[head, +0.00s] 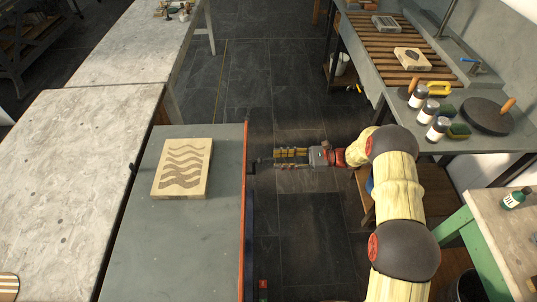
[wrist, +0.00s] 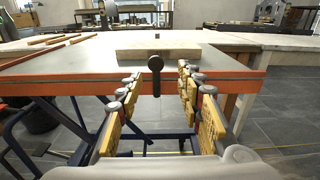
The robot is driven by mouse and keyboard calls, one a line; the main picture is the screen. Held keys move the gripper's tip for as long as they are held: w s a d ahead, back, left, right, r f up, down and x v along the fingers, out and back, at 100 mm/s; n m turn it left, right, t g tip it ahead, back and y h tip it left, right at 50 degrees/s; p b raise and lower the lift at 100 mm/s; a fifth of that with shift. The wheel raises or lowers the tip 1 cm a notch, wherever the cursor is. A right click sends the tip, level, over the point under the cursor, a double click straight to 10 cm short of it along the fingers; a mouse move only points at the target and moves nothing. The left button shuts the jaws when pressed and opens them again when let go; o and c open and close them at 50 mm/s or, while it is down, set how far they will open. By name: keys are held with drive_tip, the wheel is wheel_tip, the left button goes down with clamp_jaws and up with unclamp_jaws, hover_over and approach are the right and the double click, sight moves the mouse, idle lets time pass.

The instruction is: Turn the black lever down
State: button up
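The black lever (wrist: 156,78) is on the orange-edged side of the grey table in the wrist view. Its round end is at the top and its narrower bar points straight down. In the head view only a small dark part of it shows by the table's right edge, close to my fingertips. My gripper (head: 274,159) is open and level, to the right of that edge. In the wrist view its yellow-padded fingers (wrist: 160,76) stand left and right of the lever with gaps on both sides. I see no contact, and cannot tell whether the lever is between the fingertips or just beyond them.
A block with a wavy print (head: 183,168) lies on the grey table (head: 150,250). Pale stone-topped tables (head: 60,160) stand to the left. A bench with bottles (head: 437,128) is at the right. Open tiled floor (head: 270,90) lies between the tables.

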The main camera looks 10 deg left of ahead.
sight(261, 161)
drive_tip(key=x, duration=0.2)
drive_tip(key=b+x, duration=0.1)
drive_tip(key=x, duration=0.5)
drive_tip(key=shift+s+r+b, duration=0.2)
drive_tip(key=shift+s+b, duration=0.1)
drive_tip(key=shift+c, duration=1.3)
clamp_jaws()
drive_tip(key=shift+d, duration=0.1)
